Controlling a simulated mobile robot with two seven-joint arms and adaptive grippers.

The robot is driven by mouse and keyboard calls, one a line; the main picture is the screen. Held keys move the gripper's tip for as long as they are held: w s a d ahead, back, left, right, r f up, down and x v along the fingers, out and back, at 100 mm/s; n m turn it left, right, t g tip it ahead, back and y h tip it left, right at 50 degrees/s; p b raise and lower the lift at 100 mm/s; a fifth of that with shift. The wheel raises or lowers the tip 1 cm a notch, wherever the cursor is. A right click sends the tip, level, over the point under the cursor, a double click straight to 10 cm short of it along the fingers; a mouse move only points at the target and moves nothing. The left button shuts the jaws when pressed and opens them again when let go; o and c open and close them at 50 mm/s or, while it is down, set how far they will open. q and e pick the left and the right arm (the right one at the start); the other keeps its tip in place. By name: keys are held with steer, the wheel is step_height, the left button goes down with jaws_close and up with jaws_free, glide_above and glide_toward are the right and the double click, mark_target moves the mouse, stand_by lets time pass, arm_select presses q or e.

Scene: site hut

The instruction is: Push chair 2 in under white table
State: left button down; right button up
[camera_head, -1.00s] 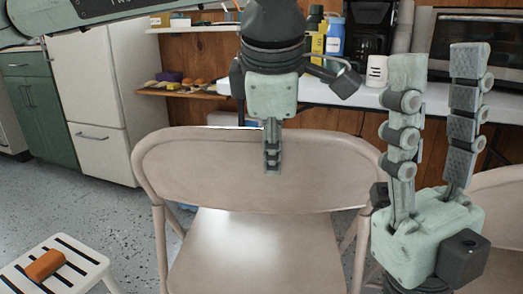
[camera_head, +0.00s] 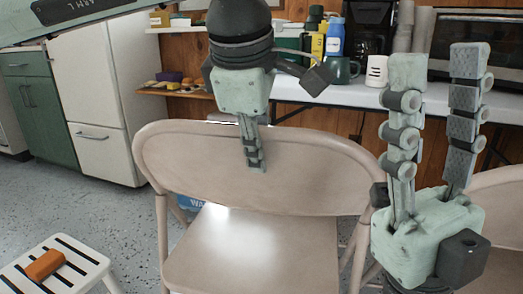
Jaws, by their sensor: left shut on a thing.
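A beige folding chair (camera_head: 310,170) stands in front of me with its backrest towards me; its seat (camera_head: 250,245) shows below the backrest. I cannot tell from a label whether it is chair 2. The white table (camera_head: 300,90) runs behind it along the wall.
A second beige chair (camera_head: 500,190) is partly hidden behind my right gripper. A white slatted stool (camera_head: 75,262) with an orange block (camera_head: 44,264) stands at lower left. A white fridge (camera_head: 95,90) and green cabinet (camera_head: 38,110) stand at left. Speckled floor is free between them and the chair.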

arm_select(q)
steer(key=shift+w+r, duration=0.15)
steer(key=shift+r, duration=0.35)
steer(key=shift+a+r+m+h, duration=0.2)
steer(key=shift+a+m+h, duration=0.1)
steer(key=shift+a+m, duration=0.4)
steer(key=shift+a+f, duration=0.1)
steer(key=shift+f, duration=0.5)
steer(key=c, duration=1.5)
jaws_free()
steer(key=o, duration=0.4)
steer(key=shift+f, duration=0.25)
